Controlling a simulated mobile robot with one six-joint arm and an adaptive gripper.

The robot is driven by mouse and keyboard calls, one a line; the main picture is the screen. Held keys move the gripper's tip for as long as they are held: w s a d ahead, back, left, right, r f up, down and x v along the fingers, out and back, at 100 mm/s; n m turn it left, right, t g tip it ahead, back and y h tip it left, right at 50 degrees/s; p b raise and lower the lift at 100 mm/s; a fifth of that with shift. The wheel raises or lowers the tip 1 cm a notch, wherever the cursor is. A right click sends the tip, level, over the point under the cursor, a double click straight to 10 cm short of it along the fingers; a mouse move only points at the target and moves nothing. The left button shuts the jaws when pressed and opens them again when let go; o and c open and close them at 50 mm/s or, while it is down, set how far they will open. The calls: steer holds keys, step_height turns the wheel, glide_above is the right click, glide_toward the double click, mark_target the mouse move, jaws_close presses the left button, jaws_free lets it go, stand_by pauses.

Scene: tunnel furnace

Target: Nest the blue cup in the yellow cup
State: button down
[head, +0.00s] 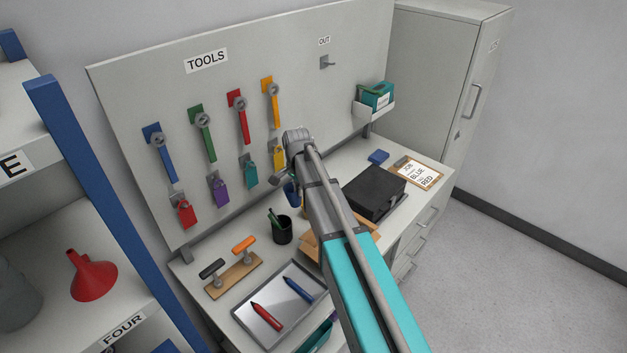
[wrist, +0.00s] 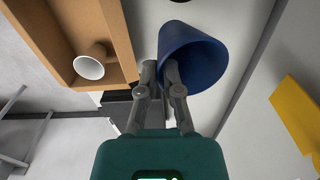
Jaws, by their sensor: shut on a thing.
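My gripper (wrist: 161,68) is shut on the wall of the blue cup (wrist: 200,50), with one finger inside the mouth and one outside. The cup's mouth is turned towards the wrist camera. In the head view a small part of the blue cup (head: 291,194) shows beside my arm, in front of the tool board; the arm hides most of my gripper there. I cannot make out a yellow cup in either view; my arm covers part of the bench.
A cardboard box (wrist: 64,30) holds a brown cup (wrist: 92,62) with a white inside. On the bench are a black pen holder (head: 283,232), a marker tray (head: 279,304) and a black box (head: 375,192). A yellow padlock (head: 279,158) hangs on the board (head: 215,90).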

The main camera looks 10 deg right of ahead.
steer(key=w+d+f+t+y+b, duration=0.1)
steer(key=w+d, duration=0.4)
steer(key=d, duration=0.1)
steer(key=shift+w+d+f+t, duration=0.15)
steer(key=shift+d+f+t, duration=0.05)
steer(key=shift+d+t, duration=0.1)
steer(key=shift+f+b, duration=0.2)
steer(key=shift+b, duration=0.25)
steer(key=shift+f+b, duration=4.5)
steer(key=shift+f, duration=0.1)
steer(key=c, duration=0.7)
jaws_free()
